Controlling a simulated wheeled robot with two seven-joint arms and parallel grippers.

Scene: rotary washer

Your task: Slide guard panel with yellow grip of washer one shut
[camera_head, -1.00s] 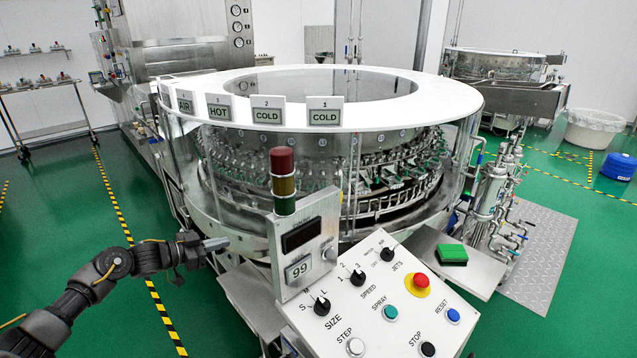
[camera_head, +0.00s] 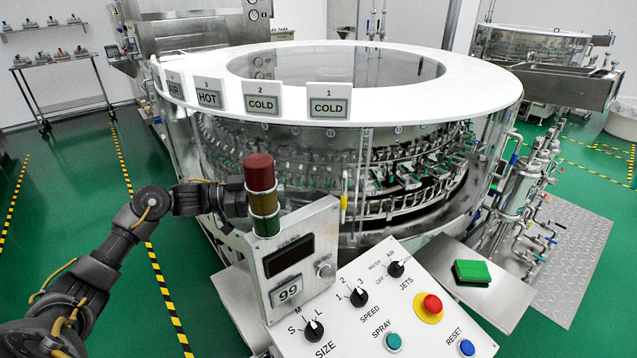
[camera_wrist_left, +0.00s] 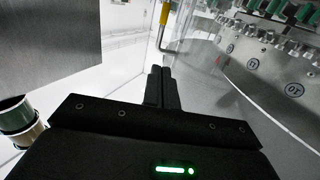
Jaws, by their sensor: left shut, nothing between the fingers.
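The large round washer (camera_head: 470,95) stands in the middle of the head view, with a white top ring and clear guard panels around its carousel. The yellow grip (camera_head: 344,188) is upright on the clear front, just right of the lamp post. It also shows in the left wrist view as a yellow grip (camera_wrist_left: 164,14) on a bent metal handle, beyond and slightly above the fingertips. My left gripper (camera_wrist_left: 162,72) is shut and empty, pointing toward the handle without visible contact. In the head view, the lamp post hides its tips. How far the guard panel stands open is unclear.
A red, yellow and green lamp post (camera_head: 262,195) and display box (camera_head: 297,255) stand close beside my left arm. A control panel (camera_head: 385,300) with knobs and buttons lies in front. A green block (camera_head: 471,271) sits right of it. Green floor is open at left.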

